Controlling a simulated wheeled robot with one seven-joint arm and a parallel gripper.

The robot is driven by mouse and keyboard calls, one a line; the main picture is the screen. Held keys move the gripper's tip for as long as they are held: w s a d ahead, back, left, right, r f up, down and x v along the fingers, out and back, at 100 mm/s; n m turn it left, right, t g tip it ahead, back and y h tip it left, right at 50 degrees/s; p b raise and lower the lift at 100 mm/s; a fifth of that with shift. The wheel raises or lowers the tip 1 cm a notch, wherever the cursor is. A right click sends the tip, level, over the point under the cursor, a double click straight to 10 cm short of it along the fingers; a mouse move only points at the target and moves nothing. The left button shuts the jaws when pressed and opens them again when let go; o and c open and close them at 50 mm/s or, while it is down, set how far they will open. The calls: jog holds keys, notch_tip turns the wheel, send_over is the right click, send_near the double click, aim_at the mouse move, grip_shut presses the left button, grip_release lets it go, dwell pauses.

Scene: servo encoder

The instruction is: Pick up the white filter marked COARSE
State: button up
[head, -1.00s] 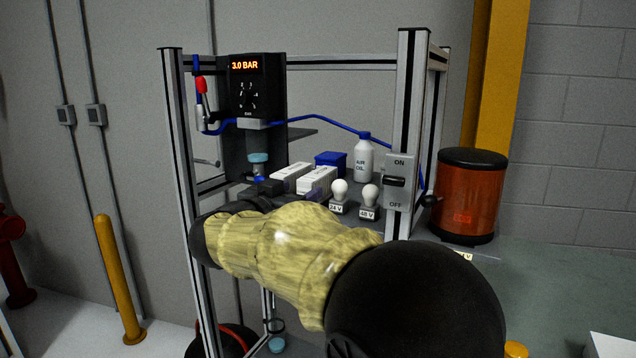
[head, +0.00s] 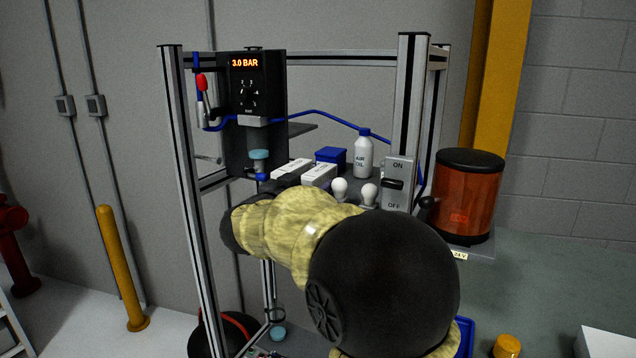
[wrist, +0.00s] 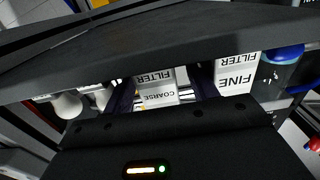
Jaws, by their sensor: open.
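The white filter box marked COARSE (wrist: 157,90) lies in the wrist view between the two dark fingers of my gripper (wrist: 163,88). My gripper is open, with one finger on each side of the box; I cannot tell whether either touches it. The white filter box marked FINE (wrist: 236,78) is just right of the right finger. In the head view the COARSE box (head: 318,174) is the right one of two white boxes, and the FINE box (head: 292,167) is the left one. My forearm hides my gripper there.
Two white bulbs (head: 340,187) stand right of the boxes. Behind are a blue box (head: 331,156) and an AIR OIL bottle (head: 363,155). Frame posts (head: 408,110) and an ON/OFF switch (head: 398,183) flank the shelf.

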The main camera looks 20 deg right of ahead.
jog(key=c, duration=1.1)
jog(key=shift+r, duration=0.1)
notch_tip(320, 180, up, 10)
jog(key=shift+f+b, duration=0.1)
jog(key=shift+b, duration=0.55)
